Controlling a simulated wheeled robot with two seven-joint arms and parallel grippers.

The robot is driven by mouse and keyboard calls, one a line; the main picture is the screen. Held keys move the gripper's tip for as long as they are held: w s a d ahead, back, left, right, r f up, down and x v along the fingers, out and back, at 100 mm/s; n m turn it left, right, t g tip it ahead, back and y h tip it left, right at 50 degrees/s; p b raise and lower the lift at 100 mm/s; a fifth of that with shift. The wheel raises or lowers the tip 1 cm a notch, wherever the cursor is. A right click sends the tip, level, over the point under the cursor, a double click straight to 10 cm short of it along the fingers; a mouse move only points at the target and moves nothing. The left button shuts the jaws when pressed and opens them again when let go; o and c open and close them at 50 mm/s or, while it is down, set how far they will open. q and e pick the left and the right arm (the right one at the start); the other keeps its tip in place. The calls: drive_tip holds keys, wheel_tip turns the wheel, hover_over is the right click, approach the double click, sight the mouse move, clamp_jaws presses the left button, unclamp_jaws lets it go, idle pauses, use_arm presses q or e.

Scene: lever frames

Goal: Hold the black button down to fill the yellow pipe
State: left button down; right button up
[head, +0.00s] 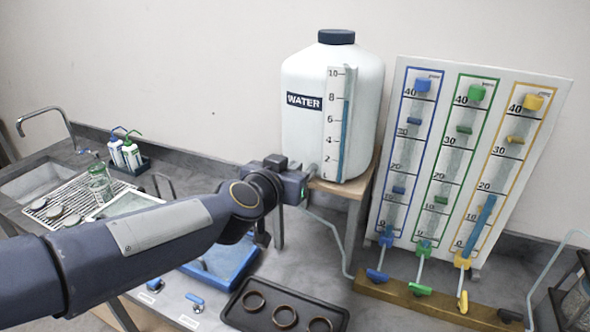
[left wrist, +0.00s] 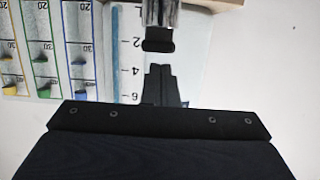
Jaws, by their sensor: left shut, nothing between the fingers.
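The white water tank (head: 300,125) stands on a wooden stand, its blue level near 8. In the left wrist view, upside down, a black block at the tank's grey tap looks like the black button (left wrist: 158,46). My left gripper (left wrist: 162,70) is shut and empty, its tips just short of that block with a small gap visible. In the head view its body (head: 290,182) is beside the tank's foot and hides most of the tap. The yellow pipe (head: 478,222) holds blue water to a little under 20; a yellow marker (head: 515,139) sits near 30. My right gripper is out of view.
The yellow lever (head: 463,302) lies along its line; the blue lever (head: 377,275) and green lever (head: 420,290) lie crosswise on a wooden bar (head: 440,304). A dark tray (head: 240,318) with several rings is in front. A sink (head: 40,182) and drying rack are at left.

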use_arm(q)
drive_tip(key=r+p+v, duration=0.1)
drive_tip(key=p+v, duration=0.1)
drive_tip(key=v, duration=0.8)
drive_tip(key=shift+r+p, duration=0.4)
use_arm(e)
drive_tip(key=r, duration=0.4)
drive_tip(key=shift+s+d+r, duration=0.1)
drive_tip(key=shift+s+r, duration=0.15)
use_arm(q)
drive_tip(key=shift+s, duration=0.1)
drive_tip(key=shift+d, duration=0.1)
